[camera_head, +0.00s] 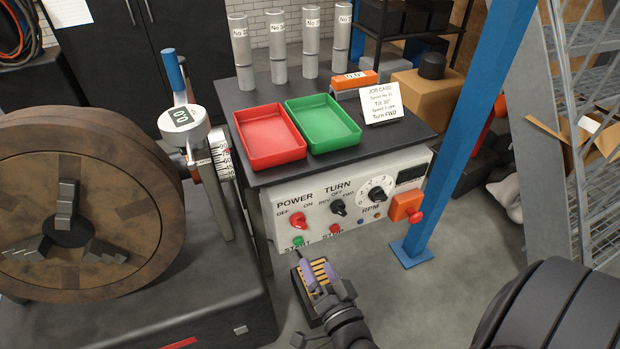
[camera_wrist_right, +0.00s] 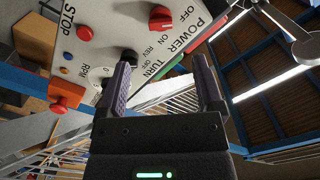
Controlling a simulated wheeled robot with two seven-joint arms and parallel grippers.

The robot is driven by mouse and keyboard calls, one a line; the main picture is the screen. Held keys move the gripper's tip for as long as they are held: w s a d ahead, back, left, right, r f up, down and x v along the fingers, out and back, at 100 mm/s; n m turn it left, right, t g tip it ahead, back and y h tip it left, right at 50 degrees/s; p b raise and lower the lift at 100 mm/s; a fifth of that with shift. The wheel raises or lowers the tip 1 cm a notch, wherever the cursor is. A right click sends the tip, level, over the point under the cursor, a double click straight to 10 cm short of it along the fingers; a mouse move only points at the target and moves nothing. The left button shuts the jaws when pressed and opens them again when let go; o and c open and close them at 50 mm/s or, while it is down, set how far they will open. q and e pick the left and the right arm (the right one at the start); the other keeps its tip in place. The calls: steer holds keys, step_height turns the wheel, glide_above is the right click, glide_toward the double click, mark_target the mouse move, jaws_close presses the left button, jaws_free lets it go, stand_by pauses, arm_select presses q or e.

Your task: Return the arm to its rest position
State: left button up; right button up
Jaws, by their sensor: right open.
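My right gripper (camera_head: 314,268) is in front of and below the control panel (camera_head: 280,205) in the head view. Its two purple fingers are apart and empty in the right wrist view (camera_wrist_right: 165,78). The panel carries a red POWER knob (camera_head: 297,220), a black TURN knob (camera_head: 338,207), an RPM dial (camera_head: 377,194), a green START button (camera_head: 298,241) and a red STOP button (camera_head: 335,229). The wrist view shows the POWER knob (camera_wrist_right: 160,17) and TURN knob (camera_wrist_right: 129,57) beyond the fingers, with no clear contact. My left gripper is out of view.
A red tray (camera_head: 270,158) and a green tray (camera_head: 352,142) sit on the bench above the panel. A large round chuck (camera_head: 150,200) stands left, a blue post (camera_head: 455,150) right. A red-topped orange button box (camera_head: 404,207) projects at the panel's right. Grey floor shows around the post.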

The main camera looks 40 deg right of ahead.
steer(key=s+a+n+g+y, duration=0.3)
steer(key=a+n+g+y, duration=0.4)
steer(key=a+n, duration=0.15)
steer(key=s+d+r+n+g+h, duration=0.1)
steer(key=s+r+n+g+h, duration=0.15)
steer(key=s+n+g, duration=0.55)
steer(key=s+d+f+m+g, duration=0.1)
steer(key=s+f, duration=0.2)
steer(key=f, duration=0.7)
steer(key=s+f+m, duration=0.2)
steer(key=s+f, duration=0.2)
steer(key=f, duration=0.6)
steer(key=s+d+f+g, duration=0.1)
steer(key=s+d+f, duration=0.2)
steer(key=s+f, duration=0.5)
steer(key=s, duration=0.4)
steer(key=shift+d+n, duration=0.3)
steer(key=shift+n, duration=0.05)
steer(key=shift+h, duration=0.25)
